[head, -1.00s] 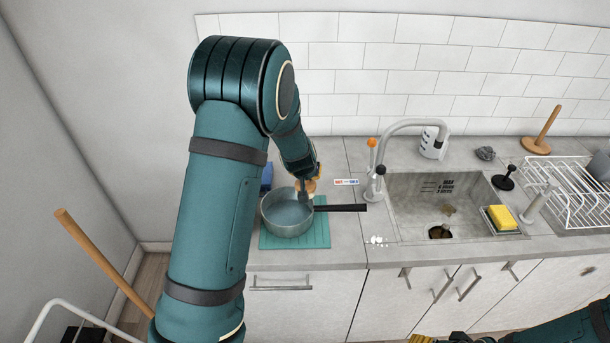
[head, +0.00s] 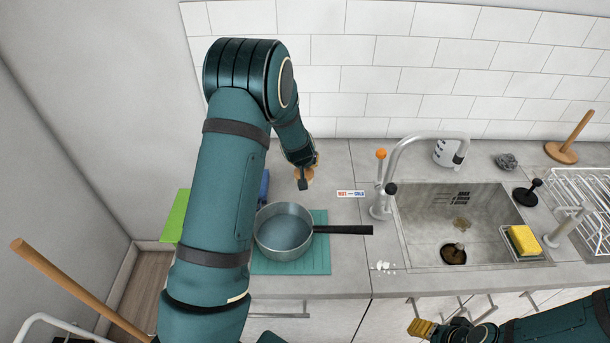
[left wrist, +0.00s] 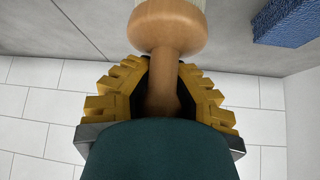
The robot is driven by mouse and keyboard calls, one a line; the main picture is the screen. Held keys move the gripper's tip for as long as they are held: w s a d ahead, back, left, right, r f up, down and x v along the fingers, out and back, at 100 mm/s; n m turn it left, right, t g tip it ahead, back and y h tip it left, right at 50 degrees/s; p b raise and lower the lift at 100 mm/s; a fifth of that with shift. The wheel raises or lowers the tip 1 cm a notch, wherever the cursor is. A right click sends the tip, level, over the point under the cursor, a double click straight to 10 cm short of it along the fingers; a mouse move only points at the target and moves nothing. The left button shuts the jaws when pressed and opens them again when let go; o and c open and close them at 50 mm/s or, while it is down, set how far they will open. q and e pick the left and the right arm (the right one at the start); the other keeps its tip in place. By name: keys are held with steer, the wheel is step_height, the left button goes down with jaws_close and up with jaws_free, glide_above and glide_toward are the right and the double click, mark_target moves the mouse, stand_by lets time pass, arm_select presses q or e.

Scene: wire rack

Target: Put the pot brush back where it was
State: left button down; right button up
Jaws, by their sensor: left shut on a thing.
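The pot brush (left wrist: 168,27) has a round wooden head, a wooden handle and pale bristles at the top edge of the left wrist view. My left gripper (head: 306,175) is shut on its handle, and the yellow fingers (left wrist: 160,95) sit on both sides of it. In the head view the gripper is behind the grey pot (head: 284,230), and the brush is mostly hidden there. The pot stands on a teal mat (head: 315,262), its black handle pointing right. My right gripper (head: 424,328) is low at the bottom edge; its opening is unclear.
A blue object (head: 264,186), partly hidden by my left arm, stands behind the pot. A green board (head: 176,215) shows left of the arm. The tap (head: 385,180) and sink (head: 410,235) are to the right, with the wire rack (head: 590,195) beyond. Counter around the hot-cold label (head: 351,194) is clear.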

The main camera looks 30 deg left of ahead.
mark_target(305, 172)
arm_select(q)
steer(key=shift+w+f, duration=0.1)
steer(key=shift+f, duration=0.65)
step_height(305, 172, down, 3)
steer(key=shift+b, duration=0.3)
steer(key=shift+f, duration=0.2)
steer(key=shift+f, duration=0.1)
steer(key=c, duration=1.1)
jaws_free()
